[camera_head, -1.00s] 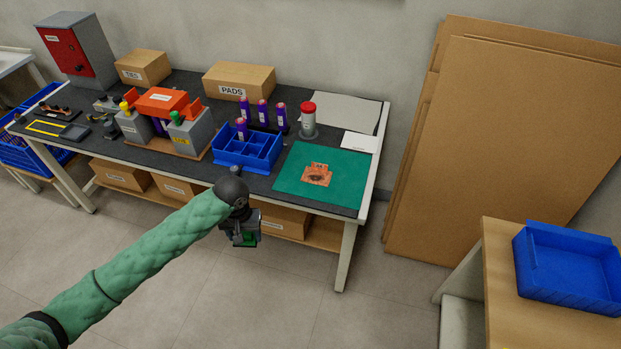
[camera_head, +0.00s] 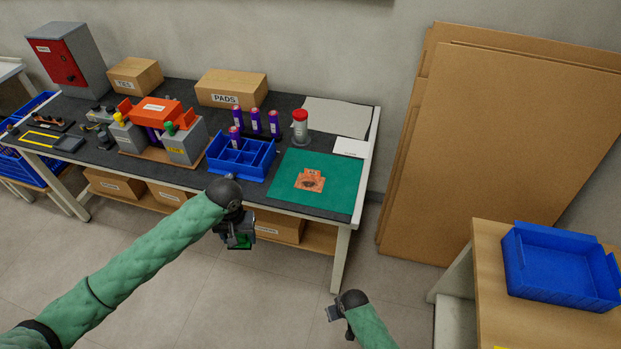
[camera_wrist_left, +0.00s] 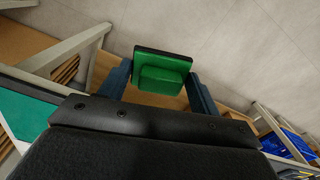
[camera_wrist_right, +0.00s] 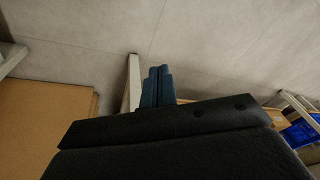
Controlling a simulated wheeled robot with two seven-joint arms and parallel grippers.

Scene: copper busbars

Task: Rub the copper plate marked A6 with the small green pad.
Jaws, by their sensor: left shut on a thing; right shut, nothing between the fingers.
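The copper plate (camera_head: 310,180) lies on the green mat (camera_head: 338,188) at the right end of the workbench, with a dark patch on its face; its marking is too small to read now. My left gripper (camera_head: 240,241) is in front of the bench's front edge, left of the mat and apart from it. It is shut on the small green pad (camera_wrist_left: 162,74), which has a dark layer along one edge and shows between the fingers in the left wrist view. My right gripper (camera_head: 333,313) is low in front of the bench; its fingers (camera_wrist_right: 158,86) are shut together and empty.
A blue divided bin (camera_head: 241,158) with purple cylinders stands left of the mat. A red-capped container (camera_head: 300,127) stands behind the mat. A blue tray (camera_head: 560,268) sits on a side table at right. Cardboard sheets (camera_head: 500,150) lean on the wall.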

